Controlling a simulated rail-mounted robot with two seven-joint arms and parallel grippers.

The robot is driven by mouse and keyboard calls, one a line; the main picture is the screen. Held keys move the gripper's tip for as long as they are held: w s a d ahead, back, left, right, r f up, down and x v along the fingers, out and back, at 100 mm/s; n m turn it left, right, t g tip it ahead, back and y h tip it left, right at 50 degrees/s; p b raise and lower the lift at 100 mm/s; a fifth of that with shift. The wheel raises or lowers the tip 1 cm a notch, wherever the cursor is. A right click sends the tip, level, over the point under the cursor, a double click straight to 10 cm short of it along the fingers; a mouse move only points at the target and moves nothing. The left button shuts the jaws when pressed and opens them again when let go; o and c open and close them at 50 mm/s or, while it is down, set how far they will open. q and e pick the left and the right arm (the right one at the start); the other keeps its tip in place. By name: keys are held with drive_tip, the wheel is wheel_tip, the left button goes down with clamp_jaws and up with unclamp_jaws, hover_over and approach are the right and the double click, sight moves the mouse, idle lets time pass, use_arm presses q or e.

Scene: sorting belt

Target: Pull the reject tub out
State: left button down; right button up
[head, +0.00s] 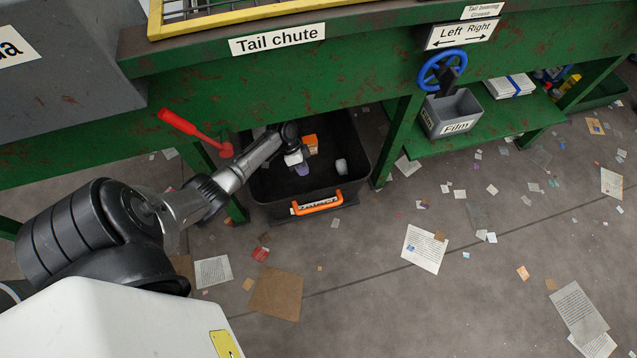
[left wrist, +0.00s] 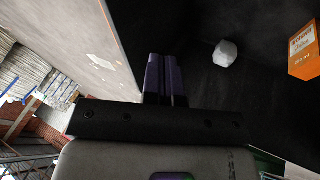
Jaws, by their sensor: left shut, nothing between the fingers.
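The reject tub (head: 345,190) is a black open bin on the floor under the green bench, below the "Tail chute" sign. Its front carries an orange handle (head: 317,204) over a white label, partly covered. Inside lie an orange box (head: 311,144) and a pale lump (head: 341,166); the left wrist view also shows the box (left wrist: 303,52) and the lump (left wrist: 225,53). My left gripper (head: 303,169) is shut and empty, over or inside the tub, behind the handle and apart from it. Its exact height is unclear. My right gripper is out of view.
A red lever (head: 190,131) sticks out left of the tub. A green bench leg (head: 398,140) stands close on its right. A grey "Film" bin (head: 452,112) sits on the lower shelf under a blue handwheel (head: 442,69). The floor in front has only scattered paper.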

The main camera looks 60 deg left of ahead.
use_arm(q)
drive_tip(key=w+d+f+t+h+b, duration=0.1)
drive_tip(key=w+d+f+b, duration=0.1)
drive_tip(key=d+f+b, duration=0.3)
drive_tip(key=shift+w+d+f+b, duration=0.25)
drive_tip(key=shift+w+f+b, duration=0.05)
drive_tip(key=shift+f+b, duration=0.8)
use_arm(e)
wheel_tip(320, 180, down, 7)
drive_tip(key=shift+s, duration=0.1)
